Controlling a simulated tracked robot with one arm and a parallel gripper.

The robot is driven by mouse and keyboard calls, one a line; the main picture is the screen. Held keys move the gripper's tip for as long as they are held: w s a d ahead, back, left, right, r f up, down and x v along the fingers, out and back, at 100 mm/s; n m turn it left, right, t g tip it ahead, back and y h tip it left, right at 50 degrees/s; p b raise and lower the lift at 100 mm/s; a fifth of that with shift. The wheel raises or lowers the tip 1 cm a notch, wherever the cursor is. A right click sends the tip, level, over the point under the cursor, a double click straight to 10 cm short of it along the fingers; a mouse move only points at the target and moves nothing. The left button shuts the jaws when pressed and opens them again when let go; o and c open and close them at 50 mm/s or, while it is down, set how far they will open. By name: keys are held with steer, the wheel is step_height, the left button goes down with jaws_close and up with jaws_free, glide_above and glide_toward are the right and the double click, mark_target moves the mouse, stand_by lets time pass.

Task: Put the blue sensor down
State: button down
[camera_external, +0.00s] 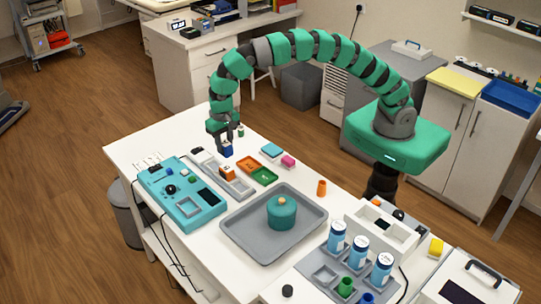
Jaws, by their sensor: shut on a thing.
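My gripper (226,139) points down above the white table's back left part. It is shut on the blue sensor (227,151), a small dark blue block held between the fingertips. The fingers partly hide it. The sensor appears a little above the grey compartment holder (240,187), near an orange block (227,172) that sits in that holder. I cannot tell the exact gap below the sensor.
Orange and green trays (264,176) lie right of the holder. A teal control box (181,196) is at left. A large grey tray (244,246) with a teal pot (282,213) fills the middle. Blue-white jars (359,249) stand at front right.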

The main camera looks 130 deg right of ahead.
steer(key=w+d+r, duration=0.1)
steer(key=w+d, duration=0.1)
steer(key=d, duration=0.3)
steer(key=f, duration=0.9)
steer(key=shift+s+d+f, duration=0.2)
steer(key=shift+f, duration=0.2)
steer(key=shift+f, duration=0.1)
steer(key=c, duration=1)
jaws_free()
step_height(320, 180, up, 12)
steer(key=shift+r, duration=0.1)
